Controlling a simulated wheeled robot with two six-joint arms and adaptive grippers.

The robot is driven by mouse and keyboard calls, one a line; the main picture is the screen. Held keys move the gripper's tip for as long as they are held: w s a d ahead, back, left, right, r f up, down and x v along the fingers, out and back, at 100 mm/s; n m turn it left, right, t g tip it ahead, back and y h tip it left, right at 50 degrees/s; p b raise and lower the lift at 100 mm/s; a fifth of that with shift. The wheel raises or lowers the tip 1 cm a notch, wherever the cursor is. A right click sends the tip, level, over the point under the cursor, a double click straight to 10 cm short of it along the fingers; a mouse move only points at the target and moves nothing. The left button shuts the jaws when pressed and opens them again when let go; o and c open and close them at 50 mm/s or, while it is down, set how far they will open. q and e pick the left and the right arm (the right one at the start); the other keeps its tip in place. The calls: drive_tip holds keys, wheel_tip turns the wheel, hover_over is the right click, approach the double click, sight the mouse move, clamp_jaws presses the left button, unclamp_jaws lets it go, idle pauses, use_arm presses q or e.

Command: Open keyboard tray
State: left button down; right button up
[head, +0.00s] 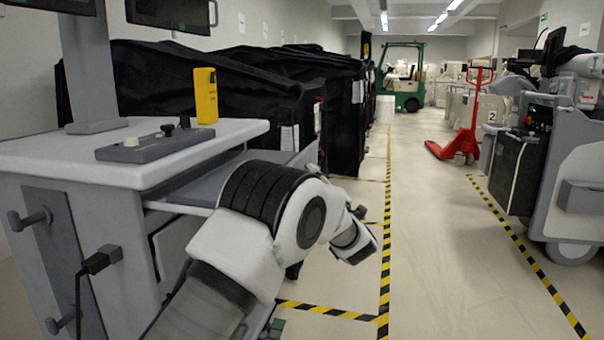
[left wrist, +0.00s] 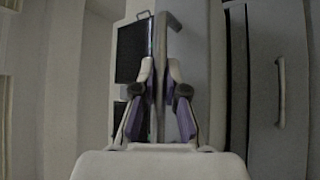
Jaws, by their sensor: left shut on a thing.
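The keyboard tray (head: 178,199) is a flat grey slab that sticks out from under the white top of the cart (head: 70,155) at the left of the head view. My left arm crosses in front of it and hides part of it. In the left wrist view my left gripper (left wrist: 160,78) has its two fingers closed from both sides on a thin grey edge (left wrist: 162,35), which looks like the tray's edge. In the head view the fingers' hold on the tray cannot be made out. My right gripper is in neither view.
A yellow device (head: 205,96) and a grey control panel (head: 150,141) sit on the cart top. Black-covered carts (head: 165,75) line the left. A red pallet jack (head: 466,130) and a machine (head: 570,150) stand at right. The aisle floor (head: 450,270) is clear.

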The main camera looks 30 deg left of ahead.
use_arm(q)
drive_tip(key=shift+d+f, duration=0.1)
drive_tip(key=shift+d, duration=0.15)
drive_tip(key=c, duration=1.5)
unclamp_jaws()
drive_tip(key=shift+w, duration=0.1)
drive_tip(key=v, duration=1.2)
